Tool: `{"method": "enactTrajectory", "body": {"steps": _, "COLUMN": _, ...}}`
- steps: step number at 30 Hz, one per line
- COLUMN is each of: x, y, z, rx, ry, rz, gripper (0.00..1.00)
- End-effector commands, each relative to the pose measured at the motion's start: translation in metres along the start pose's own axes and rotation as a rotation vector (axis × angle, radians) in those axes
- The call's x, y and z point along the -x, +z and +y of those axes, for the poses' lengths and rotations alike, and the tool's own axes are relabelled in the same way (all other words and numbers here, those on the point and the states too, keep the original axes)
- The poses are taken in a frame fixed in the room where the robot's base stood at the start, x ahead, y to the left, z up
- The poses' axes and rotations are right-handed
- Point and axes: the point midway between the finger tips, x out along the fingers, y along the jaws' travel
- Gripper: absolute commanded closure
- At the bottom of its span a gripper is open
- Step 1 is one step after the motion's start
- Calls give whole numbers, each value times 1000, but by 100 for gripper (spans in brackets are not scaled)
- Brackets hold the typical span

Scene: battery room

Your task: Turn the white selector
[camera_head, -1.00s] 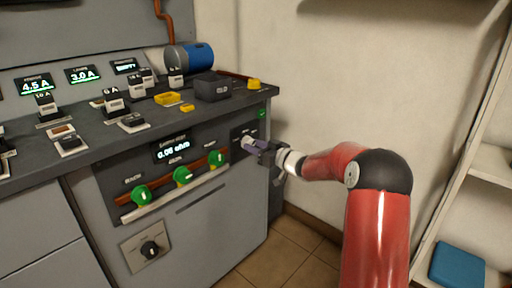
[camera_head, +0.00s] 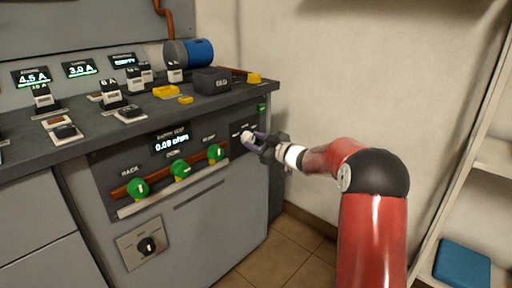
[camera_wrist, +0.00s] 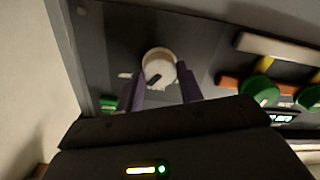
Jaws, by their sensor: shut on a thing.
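The white selector (camera_wrist: 157,66) is a round knob with a dark mark on its face, on the dark panel at the right end of the bench front. In the head view the selector (camera_head: 247,137) shows at the tip of my gripper (camera_head: 255,140). In the wrist view the two purple fingers of my gripper (camera_wrist: 162,88) stand on either side of the selector, shut on it. The label around the selector is partly hidden and too small to read.
Several green knobs (camera_head: 181,169) sit left of the selector along a copper bar, with a pale rail (camera_head: 170,190) below. A black rotary knob (camera_head: 148,246) is lower left. The wall (camera_head: 330,80) is at right, beside shelves (camera_head: 490,155).

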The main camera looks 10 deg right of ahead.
Motion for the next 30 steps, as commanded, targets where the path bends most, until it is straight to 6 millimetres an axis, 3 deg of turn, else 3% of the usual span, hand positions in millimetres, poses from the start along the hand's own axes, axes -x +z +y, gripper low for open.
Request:
{"method": "enactTrajectory", "body": {"steps": 15, "x": 0, "y": 2, "z": -2, "rx": 435, "ry": 0, "rz": -12, "gripper": 86}}
{"method": "enactTrajectory", "body": {"steps": 30, "x": 0, "y": 0, "z": -1, "rx": 598, "ry": -1, "rz": -18, "gripper": 86}}
